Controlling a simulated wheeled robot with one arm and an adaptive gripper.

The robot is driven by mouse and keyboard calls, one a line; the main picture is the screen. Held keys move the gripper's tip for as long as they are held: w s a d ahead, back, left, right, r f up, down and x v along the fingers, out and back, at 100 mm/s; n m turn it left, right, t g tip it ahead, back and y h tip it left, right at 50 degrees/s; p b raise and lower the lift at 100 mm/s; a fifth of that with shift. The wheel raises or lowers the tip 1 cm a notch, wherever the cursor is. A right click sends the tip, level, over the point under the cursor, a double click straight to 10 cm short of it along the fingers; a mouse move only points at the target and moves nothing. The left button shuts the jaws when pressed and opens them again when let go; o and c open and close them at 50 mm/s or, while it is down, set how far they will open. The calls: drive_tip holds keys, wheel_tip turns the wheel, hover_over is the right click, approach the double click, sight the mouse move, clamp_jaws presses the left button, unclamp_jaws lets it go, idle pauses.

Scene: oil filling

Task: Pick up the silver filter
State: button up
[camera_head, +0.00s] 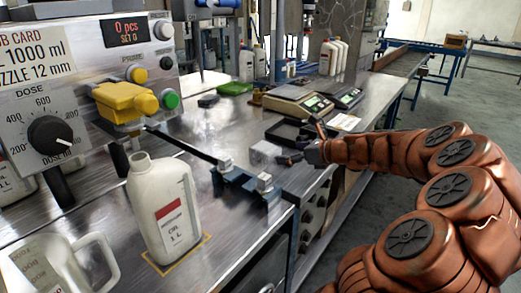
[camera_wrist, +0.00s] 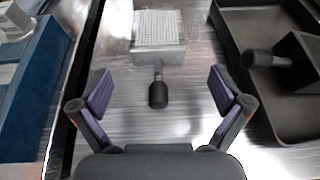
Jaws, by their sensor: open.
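The silver filter (camera_wrist: 158,35) is a square metal block with a pale mesh face, at the top middle of the wrist view. Its short black handle (camera_wrist: 158,94) points toward me. My gripper (camera_wrist: 161,90) is open, its two purple-padded fingers apart on either side of the handle, with gaps on both sides. I cannot tell the height between fingers and handle. In the head view the filter (camera_head: 265,153) lies on the metal bench, just left of my gripper (camera_head: 297,155), which is small and partly hidden there.
A black tray (camera_wrist: 229,70) holding a dark block with a black handle (camera_wrist: 266,59) lies close on the right. A blue fixture (camera_wrist: 32,85) stands on the left. In the head view, a white oil bottle (camera_head: 163,205), jug (camera_head: 65,265) and scales (camera_head: 297,103) stand on the bench.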

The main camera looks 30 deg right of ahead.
sight(275, 152)
drive_tip(key=shift+a+b+x, duration=0.2)
drive_tip(key=shift+b+x, duration=0.6)
drive_tip(key=shift+x, duration=3)
drive_tip(key=shift+r, duration=0.15)
drive_tip(key=c, duration=1.5)
drive_tip(key=shift+r, duration=0.15)
